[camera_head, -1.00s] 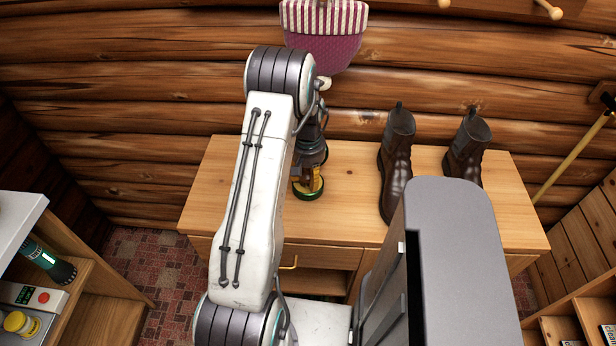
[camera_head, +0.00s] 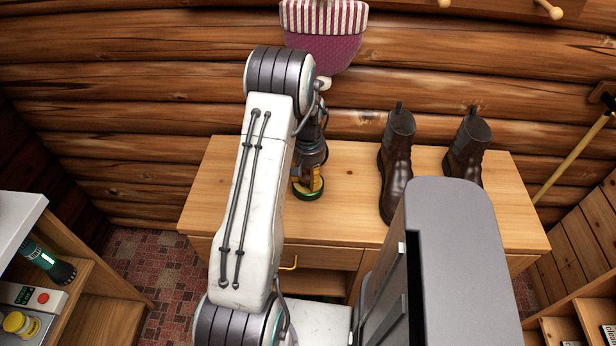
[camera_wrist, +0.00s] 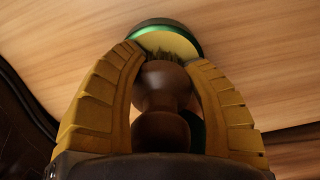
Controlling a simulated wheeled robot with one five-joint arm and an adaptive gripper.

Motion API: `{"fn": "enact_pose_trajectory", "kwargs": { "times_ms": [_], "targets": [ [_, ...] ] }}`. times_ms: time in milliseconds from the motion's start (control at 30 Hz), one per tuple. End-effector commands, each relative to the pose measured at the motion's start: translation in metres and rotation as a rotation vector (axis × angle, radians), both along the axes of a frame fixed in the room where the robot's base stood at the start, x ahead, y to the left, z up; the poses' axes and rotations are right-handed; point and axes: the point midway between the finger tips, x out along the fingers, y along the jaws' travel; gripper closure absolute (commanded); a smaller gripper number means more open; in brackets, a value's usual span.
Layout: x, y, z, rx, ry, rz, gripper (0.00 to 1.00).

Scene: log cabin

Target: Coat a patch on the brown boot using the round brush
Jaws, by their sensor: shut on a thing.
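The brown boots stand upright on the wooden cabinet top. One boot (camera_head: 396,165) is nearer its middle and the other boot (camera_head: 467,148) is to the right, partly hidden by my body. My gripper (camera_head: 310,185) is over the left part of the top. In the wrist view my gripper (camera_wrist: 165,65) is shut on the round brush (camera_wrist: 162,90), which has a dark turned wooden handle. Its bristles point at a round green-rimmed tin (camera_wrist: 170,30) with pale yellow contents; they appear at or in it, but contact is unclear. The tin (camera_head: 307,195) also shows in the head view.
The cabinet top (camera_head: 350,215) is clear between the tin and the boots. A log wall stands behind it, with a pink striped hanging item (camera_head: 322,45). Shelves stand at left, holding a flashlight (camera_head: 48,262), and at right.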

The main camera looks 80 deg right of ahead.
Motion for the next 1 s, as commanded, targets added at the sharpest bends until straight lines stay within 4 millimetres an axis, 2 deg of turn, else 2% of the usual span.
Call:
{"fn": "enact_pose_trajectory", "kwargs": {
  "times_ms": [267, 1000],
  "targets": [
    [0.0, 0.001, 0.011, 0.002, 0.0, 0.0, 0.86],
    [0.0, 0.0, 0.064, 0.0, 0.0, 0.0, 0.86]
  ]
}}
